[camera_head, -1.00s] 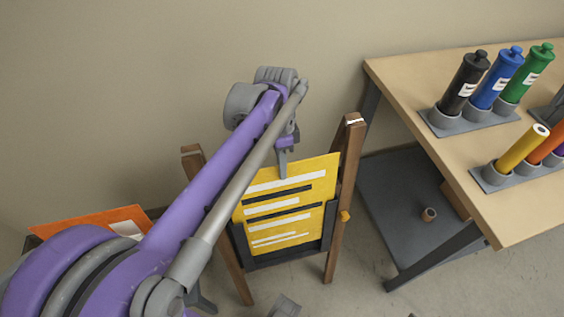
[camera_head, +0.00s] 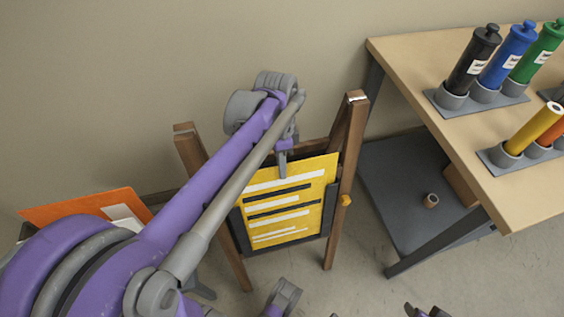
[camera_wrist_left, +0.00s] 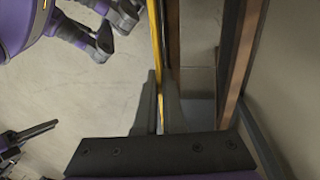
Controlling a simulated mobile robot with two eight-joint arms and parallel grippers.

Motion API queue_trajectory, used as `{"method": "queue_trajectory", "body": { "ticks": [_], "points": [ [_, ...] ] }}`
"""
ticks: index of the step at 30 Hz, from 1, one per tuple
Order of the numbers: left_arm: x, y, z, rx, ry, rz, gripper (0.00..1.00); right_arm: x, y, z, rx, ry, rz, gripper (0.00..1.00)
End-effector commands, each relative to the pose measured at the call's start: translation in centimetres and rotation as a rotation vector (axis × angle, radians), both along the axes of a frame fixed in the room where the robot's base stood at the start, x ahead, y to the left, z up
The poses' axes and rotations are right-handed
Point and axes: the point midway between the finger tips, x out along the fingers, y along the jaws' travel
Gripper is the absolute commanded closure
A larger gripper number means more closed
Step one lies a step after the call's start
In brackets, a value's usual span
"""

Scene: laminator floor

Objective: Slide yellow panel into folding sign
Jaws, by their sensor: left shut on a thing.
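The yellow panel (camera_head: 285,205), with white and black stripes, stands in the dark frame (camera_head: 329,215) of the brown wooden folding sign (camera_head: 346,180) in the head view. Its upper part rises above the frame's side rails. My left gripper (camera_head: 282,160) is shut on the panel's top edge, fingers pointing down. In the left wrist view, the thin yellow edge (camera_wrist_left: 158,60) runs between the fingers (camera_wrist_left: 160,105), beside the sign's wood. My arm hides part of the sign's left side. Dark jaw-like parts of my right gripper (camera_head: 428,312) show at the bottom edge, mostly cut off.
A wooden table (camera_head: 425,75) at the right holds black, blue and green bottles and colored tubes in grey holders. Its lower shelf (camera_head: 395,190) carries a small brown roll (camera_head: 431,200). An orange panel (camera_head: 80,206) leans at the left. The wall is close behind the sign.

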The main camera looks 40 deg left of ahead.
Motion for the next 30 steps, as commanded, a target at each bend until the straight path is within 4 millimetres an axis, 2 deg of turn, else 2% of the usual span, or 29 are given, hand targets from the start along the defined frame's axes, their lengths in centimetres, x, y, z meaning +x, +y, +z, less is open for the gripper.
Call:
{"method": "queue_trajectory", "body": {
  "ticks": [6, 15, 16, 21, 30],
  "points": [
    [-0.14, -0.19, -1.28, 0.0, 0.0, 0.0, 1.0, 0.03, 0.0, -0.78, 0.0, 0.003, 0.0, 0.58],
    [-0.15, -0.2, -1.31, 0.0, 0.0, 0.0, 1.0, 0.03, 0.0, -0.76, 0.0, 0.003, 0.0, 0.58],
    [-0.15, -0.21, -1.3, 0.0, 0.0, 0.0, 0.89, 0.03, 0.0, -0.76, 0.0, 0.003, 0.0, 0.58],
    [-0.16, -0.2, -1.31, 0.0, 0.0, 0.0, 0.59, 0.03, 0.0, -0.76, 0.0, 0.003, 0.0, 0.58],
    [-0.13, -0.17, -1.2, 0.0, 0.0, 0.0, 0.59, 0.02, 0.0, -0.72, 0.0, 0.002, 0.0, 0.58]
  ]
}}
